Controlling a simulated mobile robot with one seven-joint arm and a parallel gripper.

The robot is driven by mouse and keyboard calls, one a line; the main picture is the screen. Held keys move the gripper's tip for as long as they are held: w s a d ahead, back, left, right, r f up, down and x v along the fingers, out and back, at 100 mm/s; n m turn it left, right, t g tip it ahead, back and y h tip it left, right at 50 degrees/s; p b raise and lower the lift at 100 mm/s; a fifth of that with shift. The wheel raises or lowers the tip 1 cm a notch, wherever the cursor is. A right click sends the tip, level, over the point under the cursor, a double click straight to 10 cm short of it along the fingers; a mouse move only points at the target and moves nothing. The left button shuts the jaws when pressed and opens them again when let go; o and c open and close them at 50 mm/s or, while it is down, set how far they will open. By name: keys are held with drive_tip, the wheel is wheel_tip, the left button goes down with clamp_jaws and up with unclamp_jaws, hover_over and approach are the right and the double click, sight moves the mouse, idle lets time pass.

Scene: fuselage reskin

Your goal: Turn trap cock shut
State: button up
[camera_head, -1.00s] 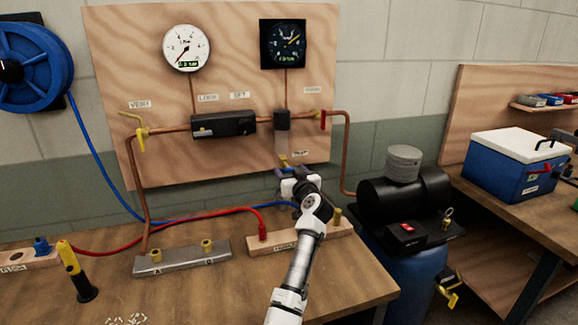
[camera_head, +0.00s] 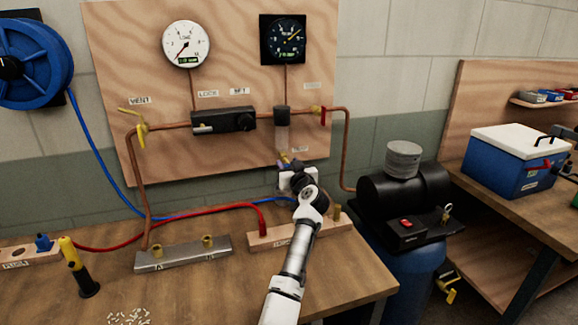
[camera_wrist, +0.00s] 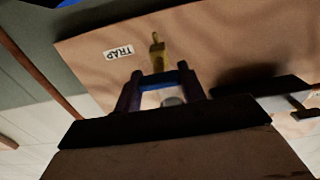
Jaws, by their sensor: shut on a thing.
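The trap cock (camera_wrist: 158,58) is a small brass-yellow fitting under the trap bowl (camera_head: 283,137) on the wooden panel. In the wrist view a blue bar, seemingly its handle (camera_wrist: 160,78), spans the gap between my fingers. My gripper (camera_wrist: 160,90) is shut on that handle. In the head view my gripper (camera_head: 291,168) reaches up to the panel's lower edge, just below the bowl, and hides most of the cock. A white TRAP label (camera_wrist: 118,52) is beside the cock.
Gauges (camera_head: 186,45), copper pipes and a regulator (camera_head: 223,121) are on the panel (camera_head: 150,75). Below are a grey manifold block (camera_head: 183,254) and red and blue hoses. A black and blue compressor (camera_head: 405,190) stands close on the right.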

drive_tip(key=shift+m, duration=0.3)
drive_tip(key=m+b, duration=0.1)
drive_tip(key=m, duration=0.2)
drive_tip(key=shift+d+f+b, duration=0.1)
drive_tip(key=shift+f+b, duration=0.05)
drive_tip(key=shift+b, duration=0.2)
drive_tip(key=m, duration=0.5)
drive_tip(key=m+p, duration=0.1)
drive_tip(key=m, duration=0.4)
drive_tip(key=shift+w, duration=0.1)
drive_tip(key=shift+d+m+p, duration=0.1)
drive_tip(key=shift+m+p, duration=0.7)
drive_tip(key=shift+m, duration=1.3)
drive_tip(key=shift+f, duration=0.1)
drive_tip(key=o, duration=1)
